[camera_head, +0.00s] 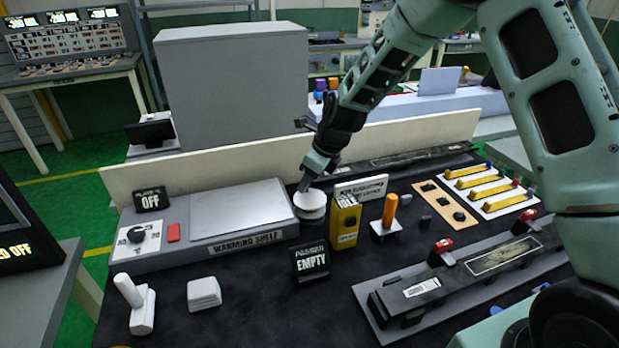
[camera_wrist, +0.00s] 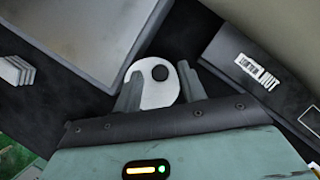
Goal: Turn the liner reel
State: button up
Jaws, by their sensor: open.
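The liner reel appears to be the white round drum (camera_head: 310,206) beside the right end of the warming shelf. In the wrist view, the reel (camera_wrist: 158,95) shows as a white disc with a dark round spot near its upper right. My gripper (camera_head: 306,184) is above the reel, pointing down. In the wrist view, my gripper (camera_wrist: 160,85) is open, with one finger at each side of the disc. The fingers hide parts of the disc's edge. I cannot tell whether they touch it.
The warming shelf (camera_head: 240,220) lies left of the reel. A yellow box (camera_head: 345,222) and the "EMPTY" display (camera_head: 310,262) stand in front. A lettered white sign (camera_head: 361,188) stands to the right, and a long cream board (camera_head: 215,165) runs behind.

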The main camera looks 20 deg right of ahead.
grip_shut()
jog(key=shift+n, duration=0.3)
